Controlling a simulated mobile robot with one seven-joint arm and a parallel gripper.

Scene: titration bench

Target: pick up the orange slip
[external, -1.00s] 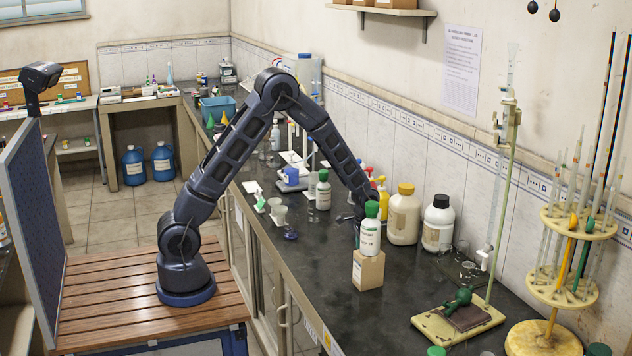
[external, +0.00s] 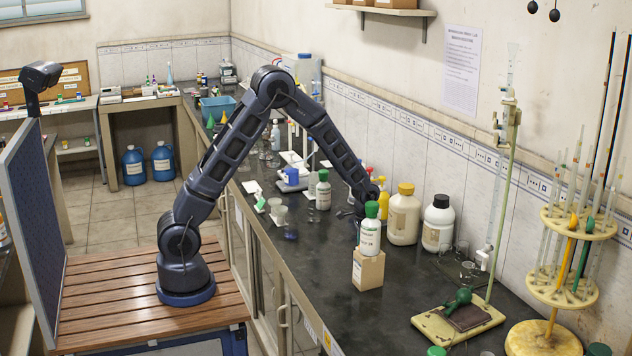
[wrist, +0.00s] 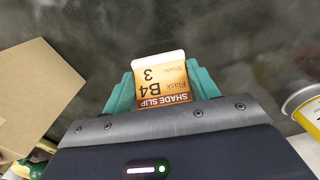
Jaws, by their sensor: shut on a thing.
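The orange slip (wrist: 162,82), printed "SHADE SLIP", "Flask B4" and "Shade 3", shows upside down in the wrist view. It has a pale edge at the far end. My gripper (wrist: 162,88) is shut on it, with the teal fingers on either side of the slip. In the external view my gripper (external: 350,214) is over the black bench, just left of and behind the green-capped white bottle. The slip cannot be made out in that view.
The green-capped bottle (external: 370,235) stands on a cardboard box (external: 368,270) close to my gripper; the box (wrist: 35,95) fills the wrist view's left side. A yellow-capped bottle (external: 404,215) and a black-capped bottle (external: 438,222) stand right. Bench in front is clear.

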